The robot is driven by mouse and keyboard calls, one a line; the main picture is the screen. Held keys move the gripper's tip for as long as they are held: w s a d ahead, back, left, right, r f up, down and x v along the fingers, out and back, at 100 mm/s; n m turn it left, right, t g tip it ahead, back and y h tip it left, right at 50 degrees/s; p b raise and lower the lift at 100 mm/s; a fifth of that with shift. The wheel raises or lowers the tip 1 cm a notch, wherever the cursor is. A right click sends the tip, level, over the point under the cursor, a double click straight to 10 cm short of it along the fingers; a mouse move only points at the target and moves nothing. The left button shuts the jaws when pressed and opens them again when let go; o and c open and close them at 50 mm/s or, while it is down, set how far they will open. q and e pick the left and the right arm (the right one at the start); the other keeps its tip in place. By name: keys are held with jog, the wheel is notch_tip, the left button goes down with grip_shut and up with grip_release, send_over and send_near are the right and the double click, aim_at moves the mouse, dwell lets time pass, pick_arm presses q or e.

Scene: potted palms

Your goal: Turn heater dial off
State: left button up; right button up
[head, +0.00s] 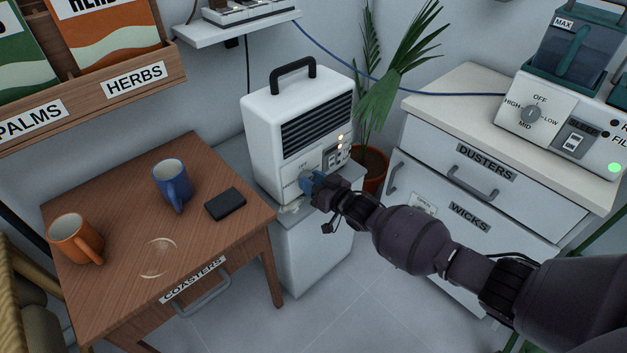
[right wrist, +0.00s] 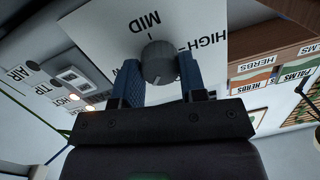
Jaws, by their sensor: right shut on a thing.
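The white heater (head: 268,150) with a black top handle and dark vent slats stands on a grey cabinet. Its grey dial (right wrist: 158,60) shows in the right wrist view on a white plate with the labels MID and HIGH, seen turned over. The two blue fingers of my right gripper (head: 312,183) are on either side of the dial, shut on it. In the head view the fingers hide most of the dial. A pale mark shows on the dial, but I cannot tell which setting it points at. My left gripper is not in view.
A wooden table (head: 110,200) with a blue mug (head: 171,182), an orange mug (head: 75,238) and a black flat object (head: 225,204) stands at left. A potted palm (head: 374,165) is behind the heater. A drawer unit (head: 440,106) with another dialled appliance (head: 560,120) is at right.

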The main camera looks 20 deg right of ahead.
jog(key=n, duration=0.3)
jog(key=shift+r+h+p, duration=0.1)
jog(key=shift+h+p, duration=0.2)
jog(key=n, duration=0.3)
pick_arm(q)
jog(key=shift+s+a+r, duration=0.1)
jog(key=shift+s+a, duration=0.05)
pick_arm(e)
jog(key=shift+n+h, duration=0.3)
jog(key=shift+n, duration=0.7)
jog(key=o, duration=0.9)
pick_arm(q)
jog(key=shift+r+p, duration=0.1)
jog(key=shift+p, duration=0.2)
pick_arm(e)
jog(key=shift+s, duration=0.1)
